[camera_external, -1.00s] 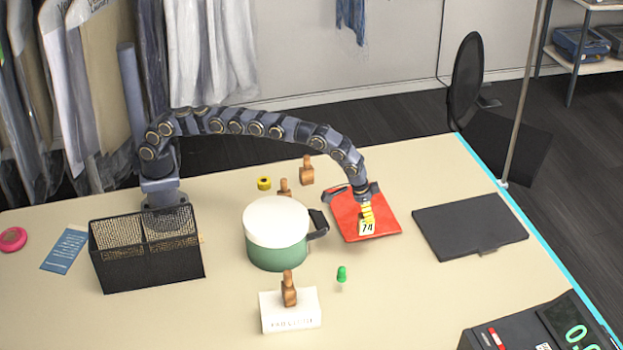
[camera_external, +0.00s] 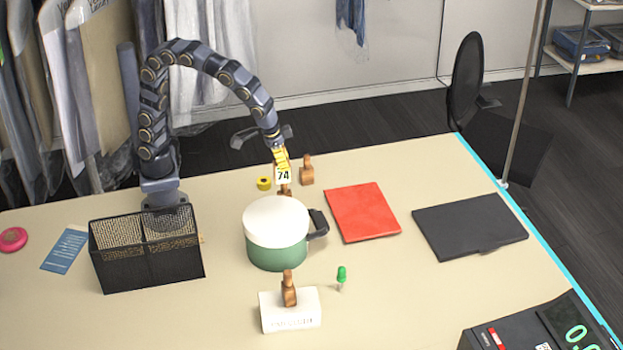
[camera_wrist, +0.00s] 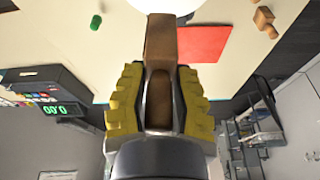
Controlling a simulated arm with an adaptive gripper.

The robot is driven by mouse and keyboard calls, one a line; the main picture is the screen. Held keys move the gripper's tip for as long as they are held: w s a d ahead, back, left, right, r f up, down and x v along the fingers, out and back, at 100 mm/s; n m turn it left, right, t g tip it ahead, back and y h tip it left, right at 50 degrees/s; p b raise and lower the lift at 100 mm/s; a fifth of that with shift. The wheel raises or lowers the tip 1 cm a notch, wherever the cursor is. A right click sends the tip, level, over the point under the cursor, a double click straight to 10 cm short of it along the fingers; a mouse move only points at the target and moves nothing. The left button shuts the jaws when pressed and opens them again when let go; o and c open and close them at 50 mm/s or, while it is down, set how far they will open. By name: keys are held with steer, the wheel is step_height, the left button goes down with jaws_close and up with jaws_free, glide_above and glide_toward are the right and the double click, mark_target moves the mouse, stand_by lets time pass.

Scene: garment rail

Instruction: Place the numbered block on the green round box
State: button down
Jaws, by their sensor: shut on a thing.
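The numbered block (camera_external: 283,176) shows a white face with "74" in the external view. My gripper (camera_external: 280,158), with yellow fingers, is shut on it and holds it raised, just behind the green round box in the picture. In the wrist view the block (camera_wrist: 160,42) is brown and sits between the yellow fingers (camera_wrist: 158,98). The green round box (camera_external: 277,255) has a white lid (camera_external: 276,221) and a dark handle on its right. The lid's edge shows at the top of the wrist view (camera_wrist: 165,4). The lid looks bare.
A red flat pad (camera_external: 362,212) and a dark flat case (camera_external: 470,226) lie right of the box. A green peg (camera_external: 341,275) and black mesh basket (camera_external: 148,262) are nearby.

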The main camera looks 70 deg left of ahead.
steer(key=s+a+n, duration=0.1)
steer(key=s+a, duration=0.8)
steer(key=s, duration=0.1)
glide_above(287, 214)
step_height(287, 214, down, 10)
steer(key=r, duration=0.1)
steer(key=shift+f, duration=1.85)
steer(key=shift+f, duration=0.15)
steer(key=c, duration=0.9)
jaws_free()
steer(key=shift+c, duration=0.2)
